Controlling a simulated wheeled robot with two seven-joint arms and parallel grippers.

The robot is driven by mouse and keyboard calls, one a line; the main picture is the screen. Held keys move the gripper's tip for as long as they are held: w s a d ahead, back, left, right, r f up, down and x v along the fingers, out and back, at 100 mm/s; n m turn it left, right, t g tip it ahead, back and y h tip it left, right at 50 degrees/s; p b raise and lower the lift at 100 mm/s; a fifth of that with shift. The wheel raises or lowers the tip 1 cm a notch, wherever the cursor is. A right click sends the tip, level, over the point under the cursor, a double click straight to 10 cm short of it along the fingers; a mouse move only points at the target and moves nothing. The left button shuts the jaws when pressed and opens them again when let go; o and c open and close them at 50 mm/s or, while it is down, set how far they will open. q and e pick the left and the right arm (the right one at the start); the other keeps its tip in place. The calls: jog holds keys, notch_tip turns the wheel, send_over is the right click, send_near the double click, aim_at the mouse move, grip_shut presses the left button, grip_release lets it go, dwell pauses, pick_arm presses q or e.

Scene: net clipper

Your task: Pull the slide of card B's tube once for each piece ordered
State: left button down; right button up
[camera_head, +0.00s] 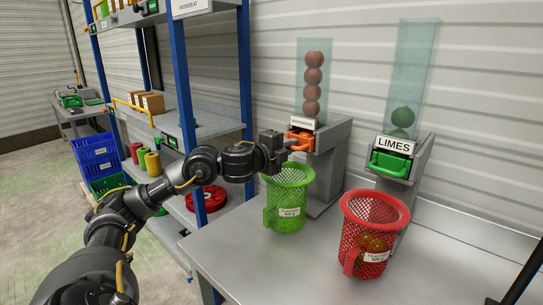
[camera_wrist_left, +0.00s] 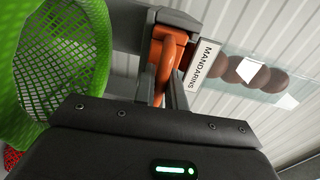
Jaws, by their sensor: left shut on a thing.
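A dispenser tube (camera_head: 315,82) holds a column of several brownish-orange mandarins; its label reads MANDARINS in the left wrist view (camera_wrist_left: 204,66). Its orange slide (camera_head: 300,141) has a handle at the front, which also shows in the left wrist view (camera_wrist_left: 166,66). My left gripper (camera_head: 286,144) is shut on this handle. A second tube (camera_head: 413,70) holds green limes low down, with a LIMES label and a green slide (camera_head: 390,164). No card marked B is readable. My right gripper is out of view.
A green mesh basket (camera_head: 287,200) stands below the orange slide, close under my left gripper. Blue-posted shelves (camera_head: 180,70) stand to the left. The metal bench (camera_head: 245,275) is clear in front.

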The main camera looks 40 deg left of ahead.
pick_arm(q)
jog(key=shift+s+f+b, duration=0.1)
jog(key=shift+s+b, duration=0.85)
jog(key=shift+s, duration=2.35)
jog(key=shift+s+a+f+b, duration=0.1)
jog(key=shift+s+b, duration=0.45)
jog(key=shift+b, duration=0.15)
jog(key=shift+s+a+f+b, duration=0.1)
jog(key=shift+s+a+b, duration=0.15)
jog(key=shift+b, duration=0.1)
jog(key=shift+s+a, duration=0.3)
